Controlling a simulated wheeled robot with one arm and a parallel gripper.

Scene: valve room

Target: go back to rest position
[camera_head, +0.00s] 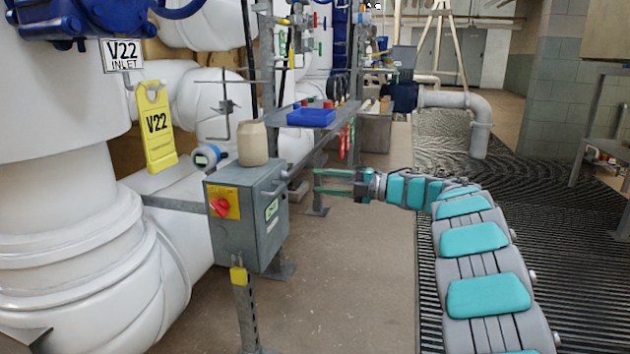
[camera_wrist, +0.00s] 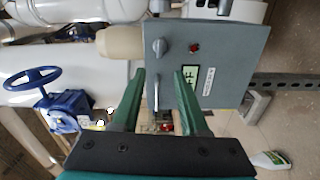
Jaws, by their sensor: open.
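My gripper (camera_head: 318,182) is at the end of my teal and grey arm in the head view, pointing left toward the grey control box (camera_head: 245,215). Its two fingers are apart with nothing between them. In the wrist view my gripper (camera_wrist: 158,85) shows two green fingers, open, in front of the control box (camera_wrist: 225,60). That box face has a grey knob, a red button, a handle and a small green display. A gap shows between the fingertips and the box in the head view.
A beige jar (camera_head: 253,144) stands on the box. A red switch (camera_head: 220,207) is on its front. A blue tray (camera_head: 311,117) lies on a shelf behind. The floor (camera_head: 350,270) between box and arm is clear.

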